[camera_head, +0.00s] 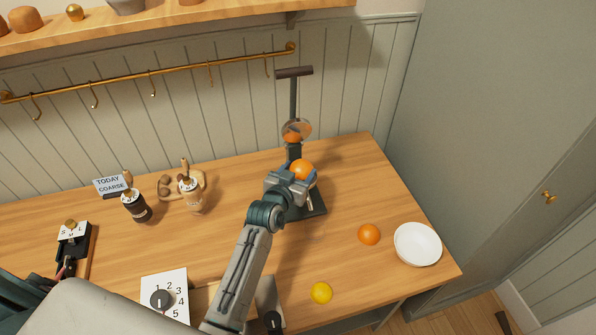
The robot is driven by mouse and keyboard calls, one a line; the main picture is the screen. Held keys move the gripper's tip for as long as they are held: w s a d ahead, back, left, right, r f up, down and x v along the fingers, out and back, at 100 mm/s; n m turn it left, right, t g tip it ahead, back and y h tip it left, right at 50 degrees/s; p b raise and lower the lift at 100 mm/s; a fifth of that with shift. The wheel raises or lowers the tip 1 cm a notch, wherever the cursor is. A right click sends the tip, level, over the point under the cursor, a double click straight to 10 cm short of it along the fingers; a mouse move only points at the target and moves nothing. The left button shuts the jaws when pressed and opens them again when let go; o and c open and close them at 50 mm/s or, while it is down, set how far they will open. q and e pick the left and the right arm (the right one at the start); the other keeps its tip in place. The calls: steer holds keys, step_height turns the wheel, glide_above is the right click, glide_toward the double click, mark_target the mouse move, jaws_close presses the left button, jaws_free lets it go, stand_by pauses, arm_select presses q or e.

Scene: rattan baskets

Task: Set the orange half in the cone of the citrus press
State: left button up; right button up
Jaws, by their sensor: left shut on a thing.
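The citrus press (293,97) stands at the back of the wooden counter, with a dark upright post, a T-shaped handle on top and a dark base. A round, glossy orange-brown part sits partway up its post; I cannot tell whether this is the cone. My left gripper (302,179) is in front of the press, shut on the orange half (303,168), which shows at its fingertips. The gripper and arm hide the lower press, so I cannot tell whether the orange half touches it.
A whole orange (369,234), a white bowl (418,244) and a yellow fruit (321,293) are on the right of the counter. A dark jar (136,206), a light jar (191,196) and a numbered dial panel (165,294) are on the left. A hook rail (150,73) hangs behind.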

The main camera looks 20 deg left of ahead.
arm_select(q)
steer(key=shift+f, duration=0.1)
stand_by(0.3)
steer(key=shift+f+b, duration=1)
steer(key=shift+f, duration=0.2)
steer(key=o, duration=1.1)
steer(key=shift+c, duration=0.2)
steer(key=shift+s+f, duration=0.2)
steer(key=shift+s, duration=0.1)
steer(key=b+v, duration=0.3)
steer(key=v, duration=0.7)
steer(key=shift+r, duration=0.4)
steer(key=shift+s, duration=0.15)
